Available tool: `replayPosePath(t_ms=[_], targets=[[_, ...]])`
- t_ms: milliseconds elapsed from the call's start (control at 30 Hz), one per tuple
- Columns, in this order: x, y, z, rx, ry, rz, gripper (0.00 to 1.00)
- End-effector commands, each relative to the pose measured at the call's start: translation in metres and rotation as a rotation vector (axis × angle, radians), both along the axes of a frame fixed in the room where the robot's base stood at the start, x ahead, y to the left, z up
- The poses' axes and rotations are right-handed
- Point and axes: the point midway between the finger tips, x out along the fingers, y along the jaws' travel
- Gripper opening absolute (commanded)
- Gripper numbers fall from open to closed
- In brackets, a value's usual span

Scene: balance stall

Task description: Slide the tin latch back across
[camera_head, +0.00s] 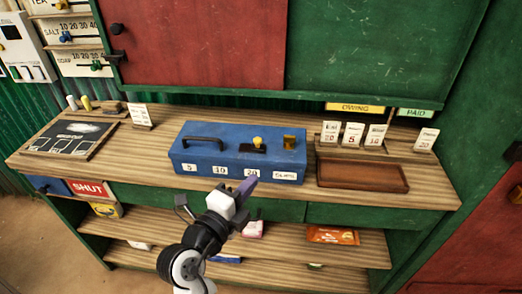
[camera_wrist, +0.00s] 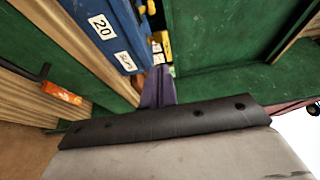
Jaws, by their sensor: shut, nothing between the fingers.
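The blue tin (camera_head: 220,138) stands closed on the wooden counter, with a dark handle on its lid. A dark latch plate (camera_head: 246,149) with a yellow knob (camera_head: 258,142) sits on the lid, right of the handle. A brass piece (camera_head: 290,141) is further right, apart from the knob. My gripper (camera_head: 247,186) is shut and empty, its purple fingers at the tin's front side near the "20" label; whether they touch it I cannot tell. In the wrist view my gripper (camera_wrist: 159,86) points toward the tin (camera_wrist: 113,30), which is cut off by the frame.
A wooden tray (camera_head: 362,188) lies right of the tin, with price cards (camera_head: 353,135) standing behind it. A dark slate board (camera_head: 72,137) lies on the left of the counter (camera_head: 150,158). A lower shelf (camera_head: 165,237) holds packets. The counter between slate and tin is clear.

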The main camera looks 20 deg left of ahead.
Motion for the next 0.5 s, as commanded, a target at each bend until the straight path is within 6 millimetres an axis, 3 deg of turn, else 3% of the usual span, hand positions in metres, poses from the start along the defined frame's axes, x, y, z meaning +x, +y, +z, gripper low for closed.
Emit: replayPosePath(t_ms=[500], targets=[[0.02, -0.003, -0.006, 0.005, -0.004, -0.003, 0.0]])
